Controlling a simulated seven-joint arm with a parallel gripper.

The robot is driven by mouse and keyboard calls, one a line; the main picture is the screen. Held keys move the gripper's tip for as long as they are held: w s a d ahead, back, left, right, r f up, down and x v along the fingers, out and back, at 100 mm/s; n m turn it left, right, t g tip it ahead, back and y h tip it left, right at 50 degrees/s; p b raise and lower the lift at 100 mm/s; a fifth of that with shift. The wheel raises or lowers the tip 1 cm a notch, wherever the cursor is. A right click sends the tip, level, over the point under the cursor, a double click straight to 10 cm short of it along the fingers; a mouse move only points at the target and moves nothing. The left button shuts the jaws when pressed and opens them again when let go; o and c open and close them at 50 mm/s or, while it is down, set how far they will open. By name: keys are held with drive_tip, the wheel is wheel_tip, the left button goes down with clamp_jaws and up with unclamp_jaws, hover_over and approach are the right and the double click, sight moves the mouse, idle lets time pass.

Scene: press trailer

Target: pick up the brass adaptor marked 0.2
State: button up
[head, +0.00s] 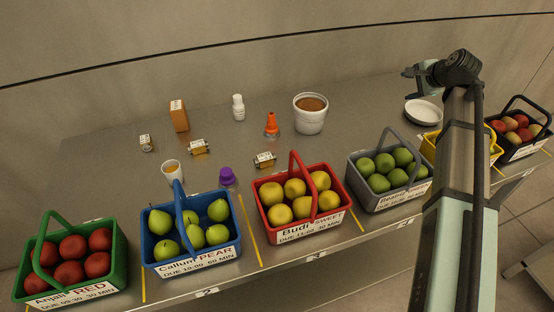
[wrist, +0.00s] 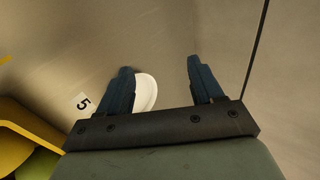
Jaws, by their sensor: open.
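Three small brass-coloured pieces with white labels lie on the grey table in the head view. One is at the left (head: 145,143), one is left of centre (head: 199,147), and one is near the middle (head: 265,160), behind the red basket. Their markings are too small to read, so I cannot tell which is marked 0.2. My gripper (wrist: 160,64) is open and empty in the wrist view, with none of these pieces in that view. In the head view it is at the far right, well away from them and partly hidden by my arm.
A white plate (head: 423,112) is near my gripper. Fruit baskets, including a red one (head: 291,233) and a blue one (head: 150,271), line the front edge. A cup (head: 172,171), purple piece (head: 228,177), orange cone (head: 272,125), white bottle (head: 238,108), box (head: 179,116) and tub (head: 310,120) stand around the pieces.

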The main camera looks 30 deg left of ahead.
drive_tip(key=s+a+f+g+h, duration=0.1)
drive_tip(key=s+a, duration=0.4)
drive_tip(key=a, duration=0.2)
drive_tip(key=s+a+f+n+g+h, duration=0.1)
drive_tip(key=s+a, duration=0.4)
drive_tip(key=a, duration=0.3)
drive_tip(key=s+a+f+g+h, duration=0.1)
drive_tip(key=s+a+g, duration=0.1)
drive_tip(key=s+a, duration=0.3)
drive_tip(key=shift+s+a+f+n, duration=0.1)
drive_tip(key=shift+s+a+n, duration=0.1)
drive_tip(key=shift+a, duration=0.45)
drive_tip(key=shift+s+a+f+n, duration=0.1)
drive_tip(key=shift+a+n, duration=0.1)
drive_tip(key=shift+a, duration=0.45)
drive_tip(key=h, duration=0.6)
approach(264, 157)
drive_tip(key=x, duration=0.3)
drive_tip(key=shift+s+d+f, duration=0.15)
drive_tip(key=shift+d+f, duration=0.2)
drive_tip(key=shift+f, duration=0.05)
drive_tip(key=shift+w+a+x, duration=0.15)
drive_tip(key=shift+x, duration=1.2)
drive_tip(key=shift+w+a+x, duration=0.15)
drive_tip(key=shift+x, duration=1.2)
drive_tip(key=c, duration=1.2)
